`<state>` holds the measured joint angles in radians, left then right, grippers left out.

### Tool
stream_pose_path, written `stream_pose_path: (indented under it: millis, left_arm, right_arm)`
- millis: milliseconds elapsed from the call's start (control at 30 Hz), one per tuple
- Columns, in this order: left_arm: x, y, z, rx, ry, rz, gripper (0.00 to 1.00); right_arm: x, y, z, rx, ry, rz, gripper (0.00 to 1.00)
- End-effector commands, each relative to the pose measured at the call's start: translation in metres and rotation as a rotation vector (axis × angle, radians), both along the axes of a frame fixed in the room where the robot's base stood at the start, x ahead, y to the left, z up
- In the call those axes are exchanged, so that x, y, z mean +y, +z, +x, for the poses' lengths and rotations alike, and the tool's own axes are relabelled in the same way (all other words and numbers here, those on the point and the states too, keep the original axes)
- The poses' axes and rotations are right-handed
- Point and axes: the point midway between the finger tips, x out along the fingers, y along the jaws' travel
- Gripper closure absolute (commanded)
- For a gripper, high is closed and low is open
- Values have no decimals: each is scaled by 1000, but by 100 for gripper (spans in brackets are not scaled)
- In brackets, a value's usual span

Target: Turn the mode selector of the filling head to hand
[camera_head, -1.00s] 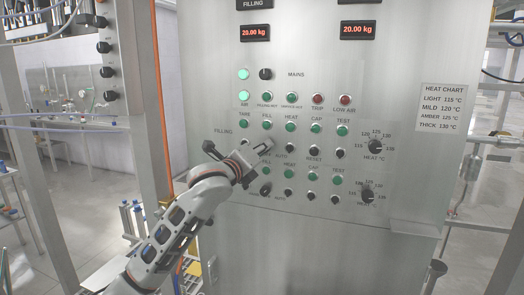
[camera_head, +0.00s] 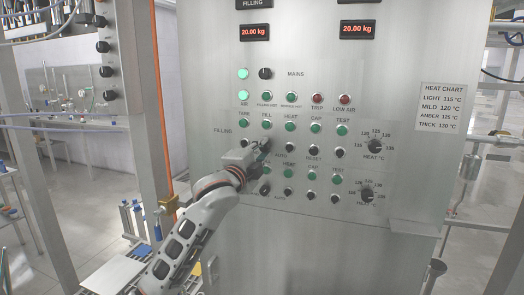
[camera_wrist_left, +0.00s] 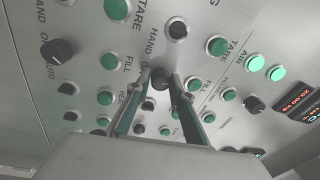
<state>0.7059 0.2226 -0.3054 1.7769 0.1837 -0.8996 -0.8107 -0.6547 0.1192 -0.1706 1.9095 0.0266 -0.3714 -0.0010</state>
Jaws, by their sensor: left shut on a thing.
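The filling head's mode selector is a black knob (camera_wrist_left: 162,80) on the steel control panel, with a HAND label beside it in the left wrist view. My left gripper (camera_wrist_left: 164,86) has its two fingers on either side of this knob, shut on it. In the head view my left gripper (camera_head: 263,146) is at the upper FILLING row and hides the selector. Which way the knob points cannot be told. My right gripper is not in view.
A second black selector (camera_head: 265,189) sits in the lower row and also shows in the left wrist view (camera_wrist_left: 57,50). Green buttons and black knobs lie close around the gripper. Two heat dials (camera_head: 375,146) (camera_head: 367,193) are to the right.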

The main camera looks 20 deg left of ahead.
Motion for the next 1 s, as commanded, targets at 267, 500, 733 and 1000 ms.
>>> stream_pose_path:
  millis: [267, 500, 733, 1000]
  left_arm:
    - [-2, -1, 0, 12, -1, -267, 100]
    - [-2, -1, 0, 19, -1, -480, 100]
    - [-2, -1, 0, 24, 0, -638, 100]
    - [-2, -1, 0, 27, 1, -743, 100]
  right_arm:
    - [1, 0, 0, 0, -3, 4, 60]
    - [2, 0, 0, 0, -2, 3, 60]
    - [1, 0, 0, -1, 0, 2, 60]
    - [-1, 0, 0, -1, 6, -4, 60]
